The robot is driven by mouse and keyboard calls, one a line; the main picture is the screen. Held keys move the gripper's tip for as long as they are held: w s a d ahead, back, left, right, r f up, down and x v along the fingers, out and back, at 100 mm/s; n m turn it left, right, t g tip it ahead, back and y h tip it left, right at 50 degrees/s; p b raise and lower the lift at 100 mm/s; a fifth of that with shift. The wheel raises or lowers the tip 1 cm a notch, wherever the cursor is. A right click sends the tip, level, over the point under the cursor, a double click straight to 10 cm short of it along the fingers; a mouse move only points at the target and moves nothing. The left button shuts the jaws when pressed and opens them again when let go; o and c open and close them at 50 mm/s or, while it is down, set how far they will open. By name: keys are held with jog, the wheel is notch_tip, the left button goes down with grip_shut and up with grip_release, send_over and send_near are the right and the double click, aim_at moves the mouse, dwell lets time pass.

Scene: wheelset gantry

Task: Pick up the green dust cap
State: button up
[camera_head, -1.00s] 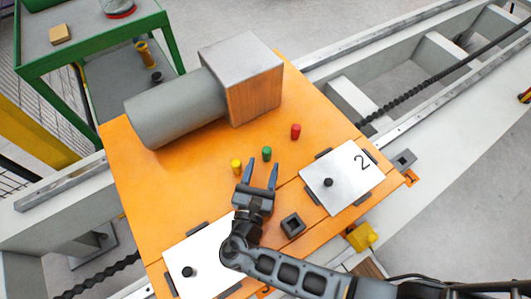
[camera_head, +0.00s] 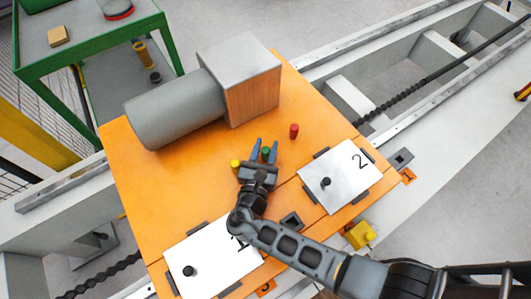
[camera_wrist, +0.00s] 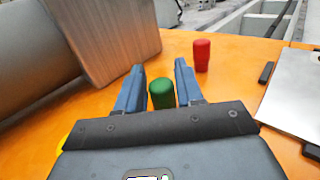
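The green dust cap (camera_head: 265,152) stands upright on the orange table (camera_head: 150,190). In the wrist view the green dust cap (camera_wrist: 162,93) shows between the two blue fingers, with a small gap on each side. My gripper (camera_head: 264,148) is open, its fingers on either side of the cap. It also shows open in the wrist view (camera_wrist: 160,85). The cap's lower part is hidden behind the gripper body in the wrist view.
A red cap (camera_head: 294,131) stands to the right and a yellow cap (camera_head: 235,163) to the left of my gripper. A grey cylinder (camera_head: 175,108) with a block (camera_head: 252,95) lies behind. A white plate marked 2 (camera_head: 345,185) lies at right.

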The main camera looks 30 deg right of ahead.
jog(key=c, duration=0.6)
jog(key=shift+r, duration=0.15)
